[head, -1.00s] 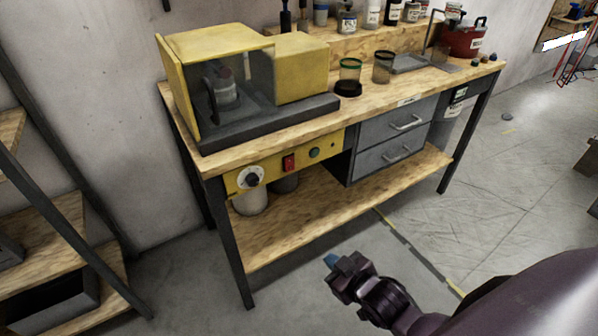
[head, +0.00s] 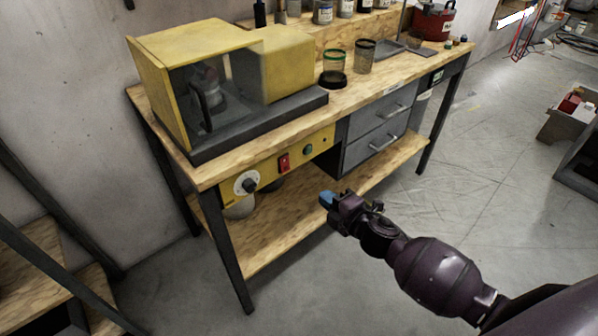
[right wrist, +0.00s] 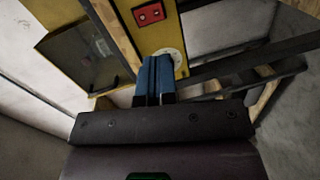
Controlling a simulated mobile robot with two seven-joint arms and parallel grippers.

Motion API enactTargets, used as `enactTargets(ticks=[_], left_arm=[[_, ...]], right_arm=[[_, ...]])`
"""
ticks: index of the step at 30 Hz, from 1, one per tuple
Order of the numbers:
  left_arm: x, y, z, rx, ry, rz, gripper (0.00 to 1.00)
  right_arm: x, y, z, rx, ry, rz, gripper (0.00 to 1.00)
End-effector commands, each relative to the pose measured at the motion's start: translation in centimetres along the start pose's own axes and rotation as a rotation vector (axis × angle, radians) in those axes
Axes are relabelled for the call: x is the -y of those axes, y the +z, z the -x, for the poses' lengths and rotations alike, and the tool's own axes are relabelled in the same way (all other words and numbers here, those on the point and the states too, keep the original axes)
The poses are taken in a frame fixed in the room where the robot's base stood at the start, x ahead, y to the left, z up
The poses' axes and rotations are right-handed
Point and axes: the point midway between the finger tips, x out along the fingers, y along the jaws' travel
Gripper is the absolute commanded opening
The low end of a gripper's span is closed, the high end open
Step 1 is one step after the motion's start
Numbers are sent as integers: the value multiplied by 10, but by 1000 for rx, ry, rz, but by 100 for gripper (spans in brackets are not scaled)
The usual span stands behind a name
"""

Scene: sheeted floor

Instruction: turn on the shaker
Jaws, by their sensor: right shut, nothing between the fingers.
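The shaker (head: 280,70) is a yellow and dark grey machine on the left of the wooden workbench, with a see-through guard at its left end. Below the bench top, a yellow control panel (head: 323,138) carries a white dial with a black knob (head: 248,184), a red switch (head: 284,162) and a green button (head: 308,149). My right gripper (head: 326,200) is shut and empty, in front of the bench and apart from the panel. In the right wrist view its blue fingertips (right wrist: 154,78) overlap part of the dial, and the red switch (right wrist: 149,13) shows above. My left gripper is out of view.
Grey drawers (head: 375,128) hang under the bench beside the panel. Jars (head: 334,62) and a red pot (head: 433,20) stand on the bench top. A lower wooden shelf (head: 265,232) spans the bench legs. Open floor lies to the right.

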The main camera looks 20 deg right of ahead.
Motion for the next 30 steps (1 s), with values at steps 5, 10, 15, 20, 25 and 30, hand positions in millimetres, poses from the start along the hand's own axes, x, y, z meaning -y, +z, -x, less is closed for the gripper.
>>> enactTargets(ticks=[5, 10, 15, 20, 25, 30], left_arm=[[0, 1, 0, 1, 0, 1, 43], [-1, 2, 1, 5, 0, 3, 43], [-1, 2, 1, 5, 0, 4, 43], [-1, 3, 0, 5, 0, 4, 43], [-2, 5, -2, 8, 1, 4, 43], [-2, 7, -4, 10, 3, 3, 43]], right_arm=[[0, -5, 0, -35, 12, 110, 0], [0, -5, 0, -35, 12, 116, 0], [0, -5, 0, -34, 12, 114, 0], [1, -5, -7, -34, 12, 114, 0], [0, -6, -30, -34, 13, 113, 0], [1, -7, -58, -34, 11, 112, 0]])
